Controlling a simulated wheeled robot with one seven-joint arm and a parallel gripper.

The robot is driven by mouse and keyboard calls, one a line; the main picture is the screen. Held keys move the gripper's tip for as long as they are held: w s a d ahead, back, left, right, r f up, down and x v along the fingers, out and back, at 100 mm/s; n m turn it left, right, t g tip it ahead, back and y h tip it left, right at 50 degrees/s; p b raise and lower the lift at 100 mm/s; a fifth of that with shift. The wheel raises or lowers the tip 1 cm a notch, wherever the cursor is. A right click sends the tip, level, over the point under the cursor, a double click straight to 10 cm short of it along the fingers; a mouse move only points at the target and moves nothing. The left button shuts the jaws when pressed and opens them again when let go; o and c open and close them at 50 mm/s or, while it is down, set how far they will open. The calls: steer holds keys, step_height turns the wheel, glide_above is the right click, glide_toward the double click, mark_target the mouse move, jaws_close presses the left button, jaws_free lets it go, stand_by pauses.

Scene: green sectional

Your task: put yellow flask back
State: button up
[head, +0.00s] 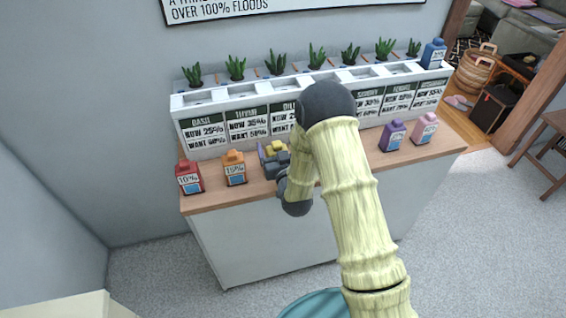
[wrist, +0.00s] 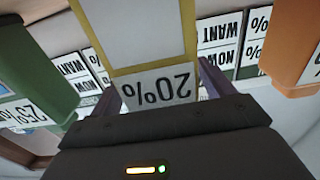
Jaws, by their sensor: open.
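The yellow flask (head: 276,147) stands in the row at the counter's front, mostly hidden by my gripper (head: 273,159). In the wrist view the yellow flask (wrist: 128,71) appears upside down, with a "20%" label facing my gripper (wrist: 160,90). My gripper's two purple fingers are open, one on each side of the label. I cannot tell whether they touch the flask.
An orange flask (head: 234,167) and a red flask (head: 190,177) stand left of it. Purple (head: 392,135) and pink (head: 424,128) flasks stand right. A blue flask (head: 433,53) sits on the white planter (head: 205,143). A green flask (wrist: 40,50) is close by.

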steer(key=b+v, duration=0.2)
steer(key=v, duration=0.9)
steer(key=shift+s, duration=0.35)
steer(key=shift+w+d, duration=0.1)
steer(key=shift+w, duration=0.05)
steer(key=s+d+r+m+g+h, duration=0.1)
steer(key=s+d+g+h, duration=0.25)
steer(key=d+g, duration=0.5)
steer(key=s+d+r+m+g, duration=0.1)
steer(key=s+d+r+g, duration=0.1)
steer(key=s, duration=0.4)
steer(key=s+d+r+m+g+h, duration=0.1)
steer(key=s+d+r+g, duration=0.1)
steer(key=s+d+g, duration=0.2)
steer(key=shift+s+r, duration=0.3)
steer(key=shift+s, duration=0.9)
